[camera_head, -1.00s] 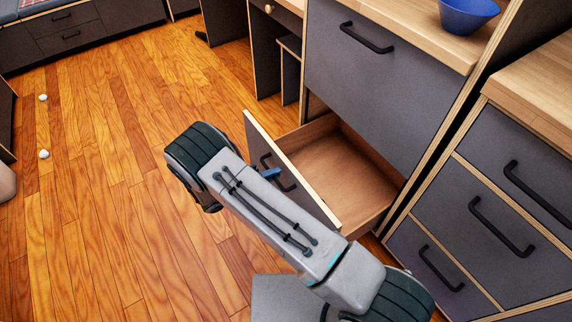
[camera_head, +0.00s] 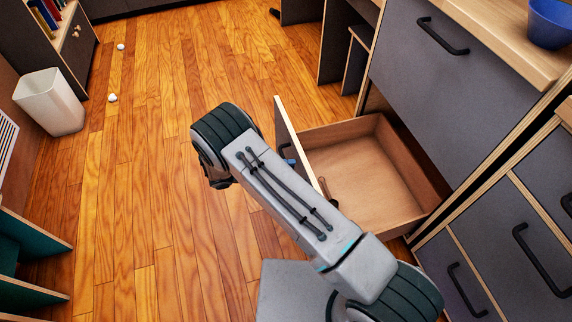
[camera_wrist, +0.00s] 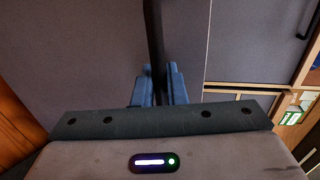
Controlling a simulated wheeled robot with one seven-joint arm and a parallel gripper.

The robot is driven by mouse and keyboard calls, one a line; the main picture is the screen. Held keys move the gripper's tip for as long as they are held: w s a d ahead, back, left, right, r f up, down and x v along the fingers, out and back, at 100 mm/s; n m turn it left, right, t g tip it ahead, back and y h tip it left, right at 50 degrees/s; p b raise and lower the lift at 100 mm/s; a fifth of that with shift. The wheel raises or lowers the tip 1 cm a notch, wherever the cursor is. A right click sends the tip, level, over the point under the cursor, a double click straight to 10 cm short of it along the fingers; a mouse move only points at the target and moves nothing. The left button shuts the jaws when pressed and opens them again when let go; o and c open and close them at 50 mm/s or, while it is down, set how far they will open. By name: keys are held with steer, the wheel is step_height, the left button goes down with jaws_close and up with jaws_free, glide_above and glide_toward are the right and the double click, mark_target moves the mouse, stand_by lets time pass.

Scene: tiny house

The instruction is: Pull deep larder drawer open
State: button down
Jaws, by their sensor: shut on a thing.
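The deep larder drawer (camera_head: 370,210) stands pulled out below a large grey front, and its bare wooden inside shows. Its grey front panel (camera_head: 284,128) faces left, partly hidden behind my arm. In the wrist view the drawer's dark bar handle (camera_wrist: 153,40) runs between the two blue fingers of my gripper (camera_wrist: 156,86), which are shut on it. In the head view only a bit of a blue finger (camera_head: 288,162) shows beside the drawer front.
A large grey front with a black handle (camera_head: 443,37) is above the drawer. More drawers with handles (camera_head: 540,262) stand at the right. A blue bowl (camera_head: 551,24) sits on the counter. A white bin (camera_head: 49,103) and two small white balls (camera_head: 112,98) are on the open wooden floor at left.

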steer(key=c, duration=1.6)
jaws_free()
steer(key=shift+o, duration=0.2)
steer(key=p+v, duration=0.1)
steer(key=v, duration=1.3)
steer(key=shift+w, duration=0.1)
